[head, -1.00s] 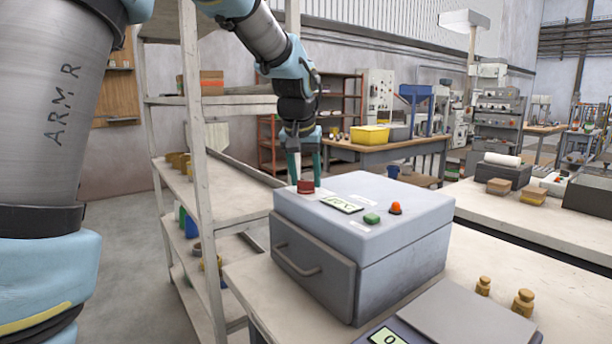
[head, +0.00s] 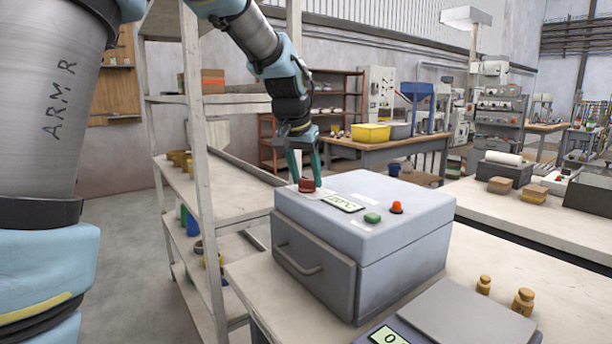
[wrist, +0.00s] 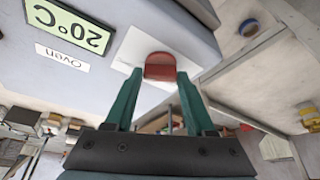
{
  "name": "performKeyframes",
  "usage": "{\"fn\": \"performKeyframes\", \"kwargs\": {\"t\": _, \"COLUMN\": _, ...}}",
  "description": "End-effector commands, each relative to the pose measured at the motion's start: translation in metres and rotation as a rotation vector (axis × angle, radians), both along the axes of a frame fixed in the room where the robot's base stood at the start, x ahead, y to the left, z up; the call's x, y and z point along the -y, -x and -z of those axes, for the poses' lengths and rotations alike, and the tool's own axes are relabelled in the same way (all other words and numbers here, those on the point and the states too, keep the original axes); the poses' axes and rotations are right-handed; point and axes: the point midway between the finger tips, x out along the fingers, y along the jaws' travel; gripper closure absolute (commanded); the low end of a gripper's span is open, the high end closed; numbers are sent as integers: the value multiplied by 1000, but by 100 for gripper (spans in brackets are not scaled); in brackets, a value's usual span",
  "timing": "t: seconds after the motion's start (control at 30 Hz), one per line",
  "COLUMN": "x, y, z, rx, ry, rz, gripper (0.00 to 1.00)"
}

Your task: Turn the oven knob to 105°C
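The oven (head: 360,230) is a grey box with a drawer-like front and handle, standing on a bench. Its red knob (head: 306,185) is on the top at the back left corner, on a white plate. In the wrist view the knob (wrist: 160,67) sits between my fingertips, with small gaps beside it. My gripper (head: 305,179) points down at the knob and is open; it also shows in the wrist view (wrist: 158,73). The green display (head: 342,203) is beside the knob. In the wrist view the display (wrist: 70,28) shows "20°C"; any further digit is unclear.
A green button (head: 372,217) and an orange-red one (head: 397,207) sit on the oven top. A scale (head: 455,320) and brass weights (head: 524,302) are in front right. A shelf rack (head: 205,220) stands close on the left.

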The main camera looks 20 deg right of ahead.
Motion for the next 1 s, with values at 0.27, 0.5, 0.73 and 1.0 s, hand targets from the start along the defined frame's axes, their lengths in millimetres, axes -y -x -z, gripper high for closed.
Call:
{"fn": "performKeyframes", "kwargs": {"t": 0.27, "x": 0, "y": 0, "z": 0, "rx": 0, "ry": 0, "rz": -1, "gripper": 18}}
{"fn": "performKeyframes", "kwargs": {"t": 0.5, "x": 0, "y": 0, "z": -2, "rx": 0, "ry": 1, "rz": -1, "gripper": 18}}
{"fn": "performKeyframes", "kwargs": {"t": 0.73, "x": -9, "y": 7, "z": -29, "rx": 4, "ry": 3, "rz": -1, "gripper": 18}}
{"fn": "performKeyframes", "kwargs": {"t": 1.0, "x": -25, "y": 20, "z": -77, "rx": 3, "ry": 3, "rz": -1, "gripper": 18}}
